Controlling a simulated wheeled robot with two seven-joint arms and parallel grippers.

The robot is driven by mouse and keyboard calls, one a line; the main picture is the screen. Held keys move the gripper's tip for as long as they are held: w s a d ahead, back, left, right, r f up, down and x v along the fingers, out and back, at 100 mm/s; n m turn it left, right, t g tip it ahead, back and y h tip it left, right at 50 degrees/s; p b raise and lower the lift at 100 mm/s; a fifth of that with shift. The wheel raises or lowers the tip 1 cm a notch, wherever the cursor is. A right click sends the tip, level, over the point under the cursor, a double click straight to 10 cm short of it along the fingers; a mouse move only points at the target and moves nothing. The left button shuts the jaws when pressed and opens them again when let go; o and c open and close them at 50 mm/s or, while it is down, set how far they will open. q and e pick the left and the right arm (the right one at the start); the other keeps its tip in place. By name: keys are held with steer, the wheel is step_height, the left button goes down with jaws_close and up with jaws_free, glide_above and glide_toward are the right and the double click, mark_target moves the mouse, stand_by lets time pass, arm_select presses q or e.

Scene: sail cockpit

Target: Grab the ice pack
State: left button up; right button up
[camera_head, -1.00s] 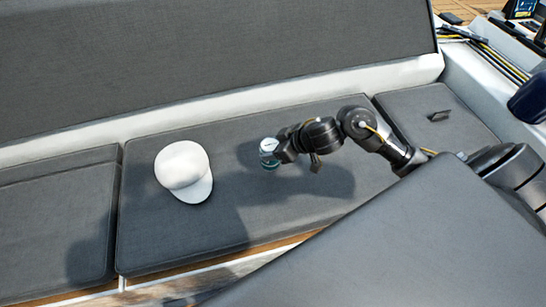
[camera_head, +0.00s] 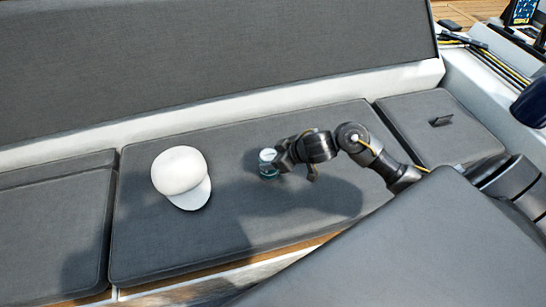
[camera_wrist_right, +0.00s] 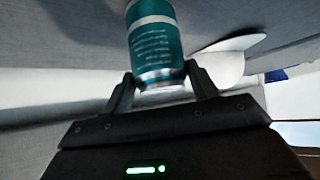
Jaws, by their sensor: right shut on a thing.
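No ice pack is recognisable in these views. My right gripper (camera_head: 281,158) is shut on a teal can with a pale end (camera_head: 267,162), over the middle seat cushion in the head view. In the right wrist view the can (camera_wrist_right: 155,38) stands between the two fingers of the gripper (camera_wrist_right: 161,80), with small print on its side and a metal rim. I cannot tell whether the can touches the cushion. My left gripper is out of view.
A white cap (camera_head: 181,176) lies on the middle cushion (camera_head: 235,225), left of the can. A small dark object (camera_head: 440,121) lies on the right cushion. A tall grey backrest (camera_head: 210,65) stands behind. A large dark grey surface (camera_head: 420,245) fills the lower right.

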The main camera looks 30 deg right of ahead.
steer(key=o, duration=1.6)
steer(key=shift+f, duration=0.15)
